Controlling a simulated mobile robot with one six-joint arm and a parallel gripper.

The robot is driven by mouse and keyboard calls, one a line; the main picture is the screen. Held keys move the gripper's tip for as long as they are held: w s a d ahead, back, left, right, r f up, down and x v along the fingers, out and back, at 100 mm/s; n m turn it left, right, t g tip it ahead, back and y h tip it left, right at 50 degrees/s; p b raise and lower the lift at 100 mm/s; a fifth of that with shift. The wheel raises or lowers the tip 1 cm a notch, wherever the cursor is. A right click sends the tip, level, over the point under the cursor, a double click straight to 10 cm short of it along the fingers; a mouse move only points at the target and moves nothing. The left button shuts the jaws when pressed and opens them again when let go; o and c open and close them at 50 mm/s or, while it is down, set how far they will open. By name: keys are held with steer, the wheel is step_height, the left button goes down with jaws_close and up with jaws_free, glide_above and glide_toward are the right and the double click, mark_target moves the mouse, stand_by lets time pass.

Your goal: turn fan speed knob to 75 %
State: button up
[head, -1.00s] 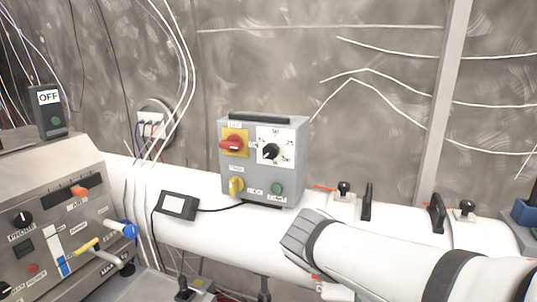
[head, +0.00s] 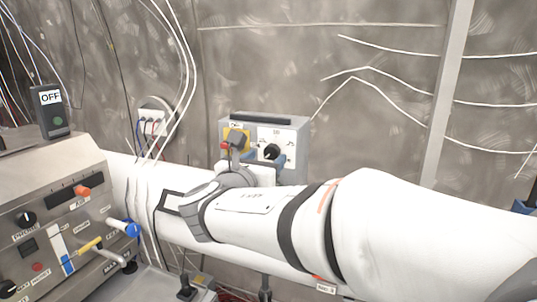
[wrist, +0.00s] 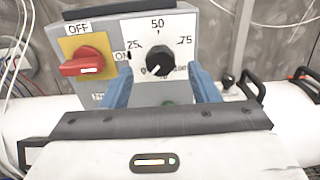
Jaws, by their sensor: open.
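The fan speed knob (wrist: 159,61) is a round black knob with a white pointer mark. It sits on a white dial plate (wrist: 178,27) marked 25, 50 and 75, and its mark points down-left, towards the 0 end. The knob also shows in the head view (head: 272,152), on the grey control box (head: 296,131). My gripper (wrist: 161,72) is open, with one blue finger on each side of the knob in the wrist view. I cannot tell whether either finger touches it. The lower dial is partly hidden by my gripper.
A red rotary switch (wrist: 82,67) on a yellow plate sits left of the dial, under an OFF label. A green button (wrist: 168,102) is partly visible below the knob. Black clamp handles (wrist: 246,88) stand on the white pipe to the right.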

mark_target(272, 152)
steer(key=shift+x, duration=1.3)
steer(key=c, duration=1)
steer(key=shift+o, duration=0.2)
steer(key=shift+f+b, duration=0.1)
steer(key=shift+b, duration=0.2)
